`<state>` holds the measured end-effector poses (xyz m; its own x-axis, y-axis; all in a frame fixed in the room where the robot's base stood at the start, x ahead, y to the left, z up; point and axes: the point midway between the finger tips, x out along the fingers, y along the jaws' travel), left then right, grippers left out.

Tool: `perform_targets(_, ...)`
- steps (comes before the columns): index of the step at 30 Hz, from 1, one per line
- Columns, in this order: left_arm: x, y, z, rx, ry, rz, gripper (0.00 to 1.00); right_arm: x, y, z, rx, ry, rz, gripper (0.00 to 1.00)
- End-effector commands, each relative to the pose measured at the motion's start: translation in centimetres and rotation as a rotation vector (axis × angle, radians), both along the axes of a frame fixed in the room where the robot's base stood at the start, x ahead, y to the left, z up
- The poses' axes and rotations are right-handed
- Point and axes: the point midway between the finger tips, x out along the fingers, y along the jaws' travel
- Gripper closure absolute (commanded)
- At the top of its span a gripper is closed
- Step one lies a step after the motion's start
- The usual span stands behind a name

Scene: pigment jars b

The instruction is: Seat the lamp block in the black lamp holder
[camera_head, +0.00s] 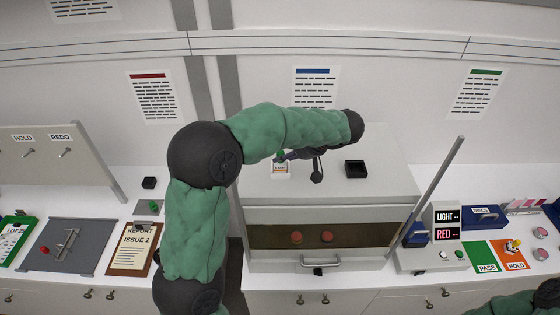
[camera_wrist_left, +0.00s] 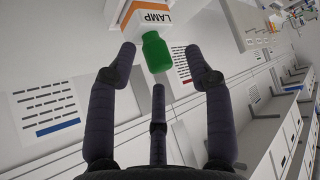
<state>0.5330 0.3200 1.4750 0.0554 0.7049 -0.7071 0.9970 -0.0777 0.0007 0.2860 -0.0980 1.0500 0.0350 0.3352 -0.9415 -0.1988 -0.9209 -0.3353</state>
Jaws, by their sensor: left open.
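The lamp block (camera_head: 281,169) stands on top of the pale cabinet, its white label and orange edge showing in the head view. In the left wrist view the lamp block (camera_wrist_left: 157,17) reads LAMP and bears a green cylinder (camera_wrist_left: 156,52). My left gripper (camera_head: 300,157) is open beside the block; part of it is hidden behind my arm. In the wrist view its fingers are spread on either side of the green cylinder, apart from it. The black lamp holder (camera_head: 356,169) sits to the right on the same cabinet top, dark inside. My right gripper is out of view.
The cabinet (camera_head: 330,213) has a glass front with red jars (camera_head: 296,237) inside. A grey post (camera_head: 436,190) slants up on its right, near a LIGHT/RED display box (camera_head: 447,217). A small black block (camera_head: 149,183) stands on the left counter.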

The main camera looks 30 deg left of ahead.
Motion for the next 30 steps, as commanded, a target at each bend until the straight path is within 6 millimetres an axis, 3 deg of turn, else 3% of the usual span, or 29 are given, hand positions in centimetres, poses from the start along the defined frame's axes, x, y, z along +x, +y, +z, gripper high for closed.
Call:
perform_targets(9, 0.03, 0.42, -0.59, -0.001, -0.001, -0.001, 0.48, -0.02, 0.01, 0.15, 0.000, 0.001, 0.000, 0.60)
perform_targets(11, 0.03, 0.42, -0.58, -0.001, 0.000, 0.000, 0.62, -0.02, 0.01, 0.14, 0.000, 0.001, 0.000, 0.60)
perform_targets(15, 0.02, 0.42, -0.58, -0.001, 0.000, 0.000, 1.00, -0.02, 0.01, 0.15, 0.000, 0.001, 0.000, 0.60)
perform_targets(30, 0.02, 0.42, -0.34, -0.001, 0.001, -0.001, 1.00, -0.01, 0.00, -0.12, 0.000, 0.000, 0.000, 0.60)
